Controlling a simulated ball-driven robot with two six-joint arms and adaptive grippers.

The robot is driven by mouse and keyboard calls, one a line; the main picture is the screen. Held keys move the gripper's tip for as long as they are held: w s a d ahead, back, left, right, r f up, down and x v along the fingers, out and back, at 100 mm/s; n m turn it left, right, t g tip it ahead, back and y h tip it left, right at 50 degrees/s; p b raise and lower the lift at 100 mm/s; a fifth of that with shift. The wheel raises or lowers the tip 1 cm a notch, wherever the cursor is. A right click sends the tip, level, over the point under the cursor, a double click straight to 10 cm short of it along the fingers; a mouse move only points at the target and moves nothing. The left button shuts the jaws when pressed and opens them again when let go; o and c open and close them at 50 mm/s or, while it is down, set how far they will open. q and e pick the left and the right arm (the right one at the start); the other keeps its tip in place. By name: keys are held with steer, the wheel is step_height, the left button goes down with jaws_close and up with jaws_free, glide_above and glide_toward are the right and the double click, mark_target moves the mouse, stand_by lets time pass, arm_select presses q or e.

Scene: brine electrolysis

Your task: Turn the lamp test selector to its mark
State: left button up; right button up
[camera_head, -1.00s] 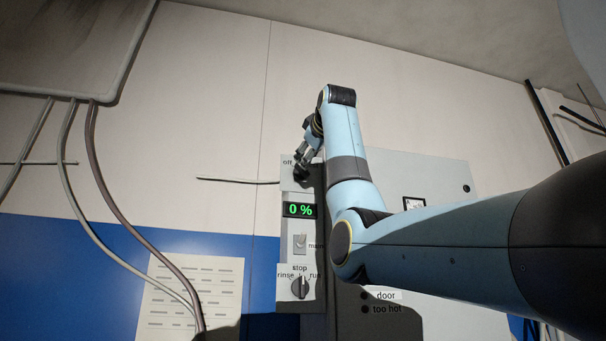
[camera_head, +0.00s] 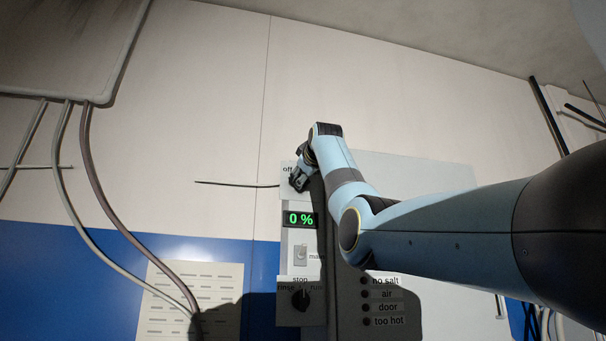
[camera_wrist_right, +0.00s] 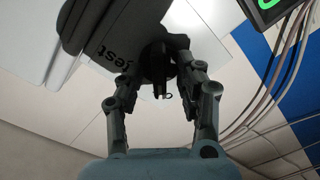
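The lamp test selector is a black knob with a raised grip bar (camera_wrist_right: 160,78) in the right wrist view, on a light plate with lettering ending in "est" beside it. My right gripper (camera_wrist_right: 160,88) is open, its fingers on either side of the knob with a gap to the grip bar. In the head view my right gripper (camera_head: 298,180) is at the top of the narrow control panel, by the word "off", and hides most of the knob. The selector's mark cannot be made out. My left gripper is not in view.
Below on the panel are a green "0 %" display (camera_head: 300,219), a toggle switch (camera_head: 300,255) and a rinse/stop/run knob (camera_head: 300,299). To the right is a grey cabinet with labelled lamps (camera_head: 366,294). Cables (camera_head: 85,180) hang at left; a thin rod (camera_head: 235,184) sticks out leftward.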

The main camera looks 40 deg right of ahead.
jaws_close()
steer(key=shift+m, duration=0.3)
steer(key=m, duration=0.8)
steer(key=m+p, duration=0.1)
steer(key=m, duration=0.8)
steer(key=shift+s+d+f, duration=0.1)
steer(key=shift+d, duration=0.1)
steer(key=shift+m, duration=0.3)
stand_by(0.4)
